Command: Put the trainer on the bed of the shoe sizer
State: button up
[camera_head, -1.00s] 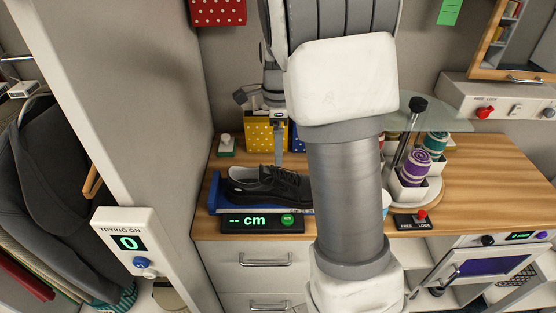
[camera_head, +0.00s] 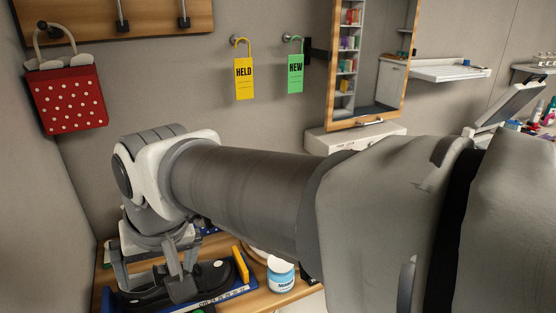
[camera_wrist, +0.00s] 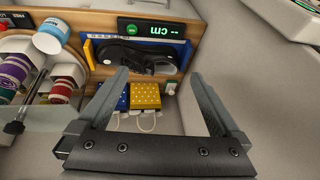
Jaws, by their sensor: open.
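The black trainer (camera_head: 172,288) lies on the blue-edged bed of the shoe sizer (camera_head: 236,292) at the lower left of the head view. In the wrist view the trainer (camera_wrist: 142,57) rests along the sizer's blue bed (camera_wrist: 90,52), beside its "-- cm" display (camera_wrist: 155,30). My gripper (camera_head: 178,283) shows over the trainer in the head view. In the wrist view my gripper (camera_wrist: 160,85) has its two fingers wide apart with nothing between them, and the trainer lies beyond the fingertips, apart from them.
A white and blue tub (camera_head: 281,274) stands right of the sizer. Thread spools (camera_wrist: 12,75) stand at the left of the wrist view. A red dotted bag (camera_head: 66,98) hangs on the wall.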

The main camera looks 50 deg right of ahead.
jog(key=shift+s+a+f+n+t, duration=0.1)
jog(key=shift+s+a+n+t, duration=0.05)
jog(key=shift+s+n, duration=0.55)
jog(key=shift+s+a+f+n+t, duration=0.1)
jog(key=shift+s+n+t, duration=0.1)
jog(key=shift+s+n, duration=0.45)
jog(key=shift+s+a+n+t, duration=0.15)
jog(key=shift+s+n, duration=0.5)
jog(key=shift+s, duration=0.05)
